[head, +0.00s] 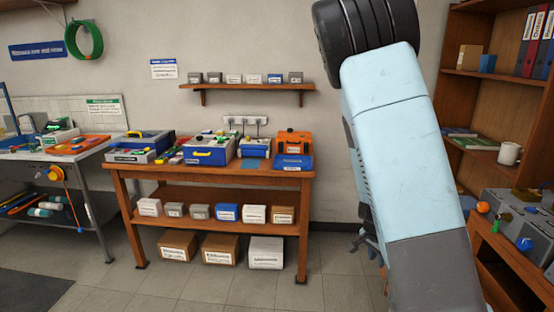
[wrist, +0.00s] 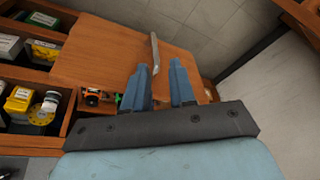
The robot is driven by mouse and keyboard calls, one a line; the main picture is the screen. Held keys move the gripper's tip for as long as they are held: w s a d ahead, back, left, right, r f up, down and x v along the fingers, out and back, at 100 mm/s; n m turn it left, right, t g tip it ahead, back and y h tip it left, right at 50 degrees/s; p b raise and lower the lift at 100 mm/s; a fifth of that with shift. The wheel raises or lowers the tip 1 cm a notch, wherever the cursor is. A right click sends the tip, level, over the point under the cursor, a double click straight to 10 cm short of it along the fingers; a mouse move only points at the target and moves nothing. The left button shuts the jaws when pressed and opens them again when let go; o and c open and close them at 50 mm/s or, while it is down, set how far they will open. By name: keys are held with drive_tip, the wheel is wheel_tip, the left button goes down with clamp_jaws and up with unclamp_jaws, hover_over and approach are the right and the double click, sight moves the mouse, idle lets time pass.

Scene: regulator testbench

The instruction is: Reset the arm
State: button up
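My arm (head: 392,130) rises large and light blue through the right half of the head view. My gripper (wrist: 160,68) shows in the wrist view with its two blue fingers apart and nothing visible gripped between them. A thin pale bar (wrist: 155,50) shows beyond the fingertips, over a brown wooden surface (wrist: 110,45); I cannot tell whether it rests on it. I cannot make out my gripper clearly in the head view.
A wooden workbench (head: 220,174) holds cases and boxes, with a wall shelf (head: 250,87) above. A metal table (head: 60,152) stands left. A bookcase (head: 480,90) and a low cabinet (head: 495,245) are close on the right. Tiled floor (head: 330,290) is clear in front.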

drive_tip(key=s+a+r+n+t+y, duration=0.1)
drive_tip(key=s+a+r+n+y, duration=0.2)
drive_tip(key=r, duration=0.6)
drive_tip(key=s+a+r+n+y, duration=0.25)
drive_tip(key=a+r, duration=0.25)
drive_tip(key=r, duration=0.3)
drive_tip(key=s+a+r+n+t+h, duration=0.1)
drive_tip(key=s+r+n, duration=0.5)
drive_tip(key=s+r, duration=0.8)
drive_tip(key=shift+s+r+t+h, duration=0.2)
drive_tip(key=shift+s+t+h, duration=0.15)
drive_tip(key=shift+t+h, duration=0.5)
